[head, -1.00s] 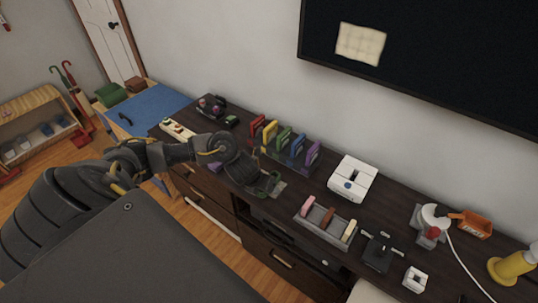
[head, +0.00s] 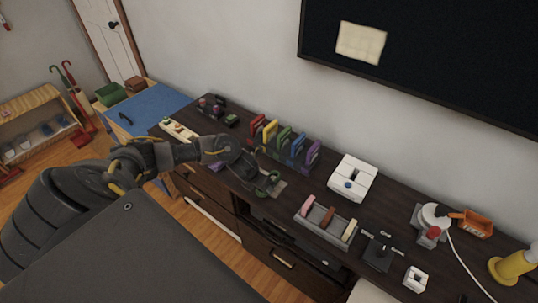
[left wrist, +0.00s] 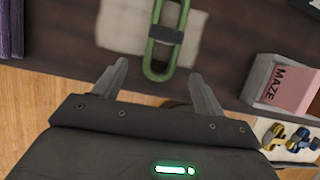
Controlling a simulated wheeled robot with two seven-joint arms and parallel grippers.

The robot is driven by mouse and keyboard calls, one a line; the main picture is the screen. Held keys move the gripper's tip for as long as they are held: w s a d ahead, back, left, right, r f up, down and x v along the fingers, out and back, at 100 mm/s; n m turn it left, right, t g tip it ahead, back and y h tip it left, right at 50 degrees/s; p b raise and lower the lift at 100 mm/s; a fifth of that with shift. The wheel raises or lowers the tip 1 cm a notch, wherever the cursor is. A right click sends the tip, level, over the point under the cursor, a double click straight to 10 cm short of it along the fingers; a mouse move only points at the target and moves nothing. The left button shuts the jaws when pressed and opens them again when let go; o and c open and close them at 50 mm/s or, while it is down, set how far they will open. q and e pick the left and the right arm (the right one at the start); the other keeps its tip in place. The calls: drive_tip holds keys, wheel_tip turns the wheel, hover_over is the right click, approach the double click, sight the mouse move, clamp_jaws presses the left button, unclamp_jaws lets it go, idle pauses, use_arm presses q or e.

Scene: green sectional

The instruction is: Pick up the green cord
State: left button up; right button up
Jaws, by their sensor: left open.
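The green cord (left wrist: 154,60) is a long bundled loop with a dark band around its middle. It lies on a beige pad (left wrist: 112,28) on the dark cabinet top, and its near end reaches towards the cabinet's front edge. My left gripper (left wrist: 160,74) is open and empty, with its fingertips on either side of the cord's near end in the left wrist view. I cannot tell their height above it. In the head view my left gripper (head: 268,184) hangs over the cabinet's front part and partly hides the cord and pad. My right gripper is out of view.
A row of coloured holders (head: 284,140) stands behind the gripper. A grey tray with coloured blocks (head: 325,222) is to the right; its pink block reads MAZE in the wrist view. A white box (head: 352,178) stands behind the tray. The wall and screen (head: 430,60) close off the back.

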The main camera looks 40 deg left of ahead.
use_arm(q)
drive_tip(key=x, duration=0.4)
drive_tip(key=shift+s+f, duration=0.15)
drive_tip(key=shift+f, duration=0.25)
drive_tip(key=shift+c, duration=1.2)
drive_tip(key=c, duration=0.8)
drive_tip(key=shift+c, duration=0.2)
drive_tip(key=shift+r, duration=0.15)
